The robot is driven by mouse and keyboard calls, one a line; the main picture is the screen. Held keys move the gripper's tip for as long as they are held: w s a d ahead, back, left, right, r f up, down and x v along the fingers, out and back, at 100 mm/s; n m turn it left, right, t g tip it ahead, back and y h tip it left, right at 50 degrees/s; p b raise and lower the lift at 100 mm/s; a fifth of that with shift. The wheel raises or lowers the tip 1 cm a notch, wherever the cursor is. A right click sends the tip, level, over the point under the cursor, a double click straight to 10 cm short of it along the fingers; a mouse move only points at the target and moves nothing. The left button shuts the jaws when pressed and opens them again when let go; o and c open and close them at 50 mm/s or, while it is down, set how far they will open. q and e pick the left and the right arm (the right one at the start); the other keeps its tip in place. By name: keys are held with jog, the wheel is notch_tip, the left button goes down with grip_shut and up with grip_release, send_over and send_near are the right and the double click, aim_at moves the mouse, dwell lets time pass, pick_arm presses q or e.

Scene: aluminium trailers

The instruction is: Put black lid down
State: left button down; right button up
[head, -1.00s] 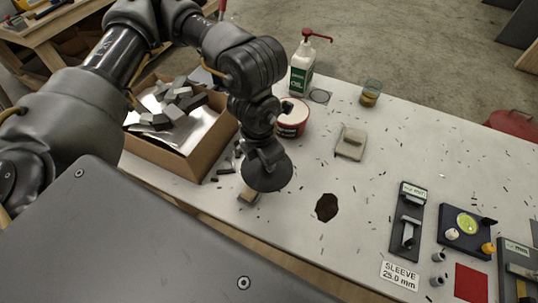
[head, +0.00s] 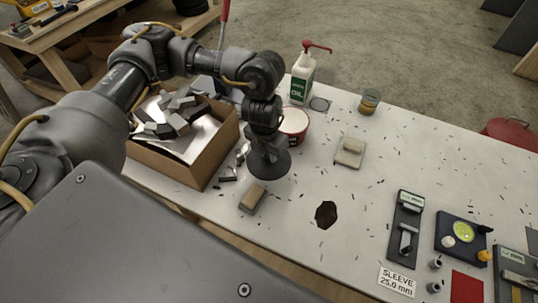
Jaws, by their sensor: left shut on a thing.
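My left gripper (head: 263,146) is shut on the round black lid (head: 271,166). The lid is at the near side of the white bench, left of its middle, with the gripper above it and hiding part of it. I cannot tell whether the lid touches the bench. A red and white tub (head: 296,124) stands just behind the gripper, partly hidden by it. My right gripper is not in view.
A cardboard box (head: 175,170) of metal offcuts stands left of the lid. A wood-topped brush or block (head: 252,198) lies in front of it. Gauges are at right.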

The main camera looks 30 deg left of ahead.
pick_arm(q)
jog(key=w+f, duration=0.1)
jog(key=w+a+f, duration=0.1)
jog(key=f, duration=0.1)
jog(key=w+f, duration=0.1)
jog(key=shift+a+f, duration=0.25)
jog(key=shift+f, duration=0.05)
jog(key=shift+w+a+f+b, duration=0.15)
jog(key=shift+w+f+b, duration=0.15)
jog(key=shift+w, duration=0.1)
jog(key=shift+w+a+f, duration=0.1)
jog(key=shift+f, duration=0.2)
jog(key=shift+w+f, duration=0.1)
jog(key=shift+f, duration=1.45)
jog(key=shift+f, duration=0.15)
jog(key=c, duration=1.2)
grip_release()
jog(key=shift+c, duration=0.2)
